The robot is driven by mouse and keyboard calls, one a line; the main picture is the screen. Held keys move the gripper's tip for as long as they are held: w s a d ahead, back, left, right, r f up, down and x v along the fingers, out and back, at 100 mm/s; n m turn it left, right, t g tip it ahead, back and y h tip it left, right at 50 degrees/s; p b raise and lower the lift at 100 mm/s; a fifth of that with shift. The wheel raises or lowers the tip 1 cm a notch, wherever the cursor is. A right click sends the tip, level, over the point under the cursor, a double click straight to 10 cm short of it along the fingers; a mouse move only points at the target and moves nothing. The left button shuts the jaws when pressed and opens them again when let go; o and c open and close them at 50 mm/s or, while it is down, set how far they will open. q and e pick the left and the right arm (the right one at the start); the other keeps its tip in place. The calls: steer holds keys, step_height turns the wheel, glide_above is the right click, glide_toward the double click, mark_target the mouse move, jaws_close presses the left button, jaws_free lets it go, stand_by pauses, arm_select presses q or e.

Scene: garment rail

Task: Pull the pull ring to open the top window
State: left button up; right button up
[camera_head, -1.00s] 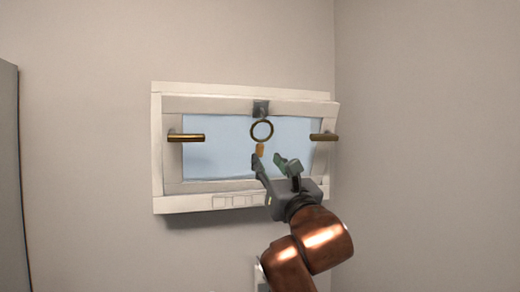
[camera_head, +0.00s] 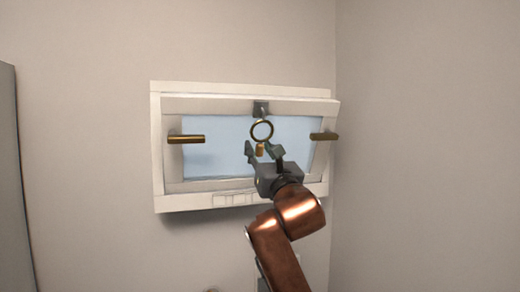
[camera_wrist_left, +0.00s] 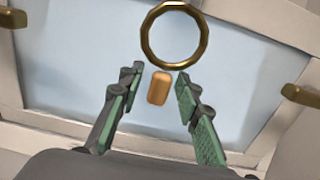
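The top window (camera_head: 215,155) is a white-framed pane on the wall, its sash tilted slightly out at the top. A bronze pull ring (camera_head: 252,130) hangs from a dark bracket (camera_head: 261,107) at its top middle. A small orange tab (camera_head: 260,151) hangs below the ring. My left gripper (camera_head: 262,149) is open just below the ring. In the left wrist view, the ring (camera_wrist_left: 145,35) lies beyond the fingertips and the tab (camera_wrist_left: 158,88) shows between the open fingers (camera_wrist_left: 155,77). I see no contact. My right gripper is out of view.
Two brass bars (camera_head: 186,138) (camera_head: 324,137) stick out at the left and right sides of the window. A side wall (camera_head: 430,150) stands close on the right. A grey panel (camera_head: 10,180) is at the far left edge.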

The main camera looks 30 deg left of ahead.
arm_select(q)
jaws_close()
stand_by(0.4)
